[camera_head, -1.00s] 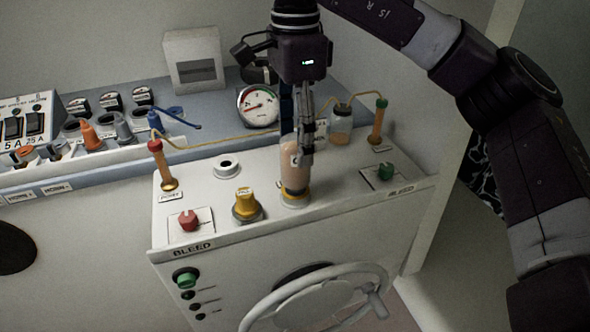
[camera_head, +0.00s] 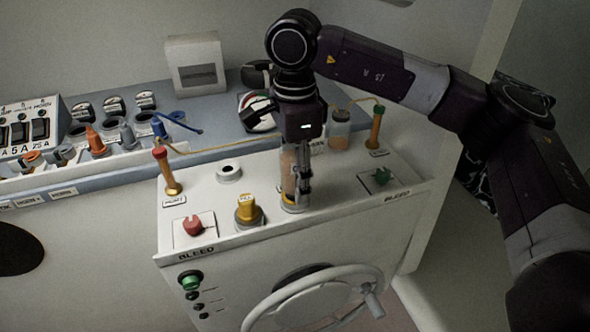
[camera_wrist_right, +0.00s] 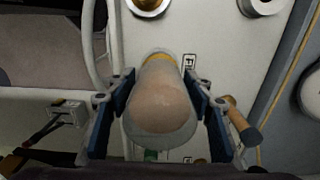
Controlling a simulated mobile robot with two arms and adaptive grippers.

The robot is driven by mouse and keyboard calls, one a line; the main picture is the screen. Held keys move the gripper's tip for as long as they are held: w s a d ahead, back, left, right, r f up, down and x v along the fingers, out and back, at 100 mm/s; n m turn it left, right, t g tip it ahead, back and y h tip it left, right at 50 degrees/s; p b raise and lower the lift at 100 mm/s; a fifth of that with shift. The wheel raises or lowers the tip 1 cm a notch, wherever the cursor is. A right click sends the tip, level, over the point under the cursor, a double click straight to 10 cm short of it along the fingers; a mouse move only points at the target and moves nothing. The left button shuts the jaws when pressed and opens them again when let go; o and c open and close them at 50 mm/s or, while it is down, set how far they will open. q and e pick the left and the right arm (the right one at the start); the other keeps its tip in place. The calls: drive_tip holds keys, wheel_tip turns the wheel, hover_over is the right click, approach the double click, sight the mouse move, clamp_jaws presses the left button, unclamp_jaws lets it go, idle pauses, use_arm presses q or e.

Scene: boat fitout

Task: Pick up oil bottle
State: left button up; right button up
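The oil bottle (camera_head: 288,165), clear with brownish oil, stands upright in a yellow-ringed seat on top of the white console (camera_head: 235,262). My right gripper (camera_head: 302,190) has come down over it and covers part of it in the head view. In the right wrist view the bottle (camera_wrist_right: 160,105) lies between the two blue-padded fingers of the right gripper (camera_wrist_right: 159,85), one on each side. Narrow gaps seem to show between pads and bottle, so the gripper looks open around it. My left gripper is not in view.
Near the bottle are a yellow knob (camera_head: 248,210), a red knob (camera_head: 193,226), a green knob (camera_head: 381,176), an empty round socket (camera_head: 229,173) and a small jar (camera_head: 340,130). A steering wheel (camera_head: 318,302) is on the console front. A thin yellow tube runs behind.

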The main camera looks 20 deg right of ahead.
drive_tip(key=c, duration=1)
drive_tip(key=shift+r, duration=0.15)
drive_tip(key=shift+c, duration=0.2)
drive_tip(key=shift+w+r+b, duration=0.1)
drive_tip(key=shift+r+b, duration=0.2)
drive_tip(key=shift+r, duration=0.4)
wheel_tip(320, 180, up, 6)
drive_tip(key=shift+f+b, duration=0.1)
drive_tip(key=shift+b, duration=0.65)
wheel_tip(320, 180, up, 13)
drive_tip(key=p, duration=0.1)
drive_tip(key=shift+f+p, duration=0.2)
drive_tip(key=shift+p, duration=0.1)
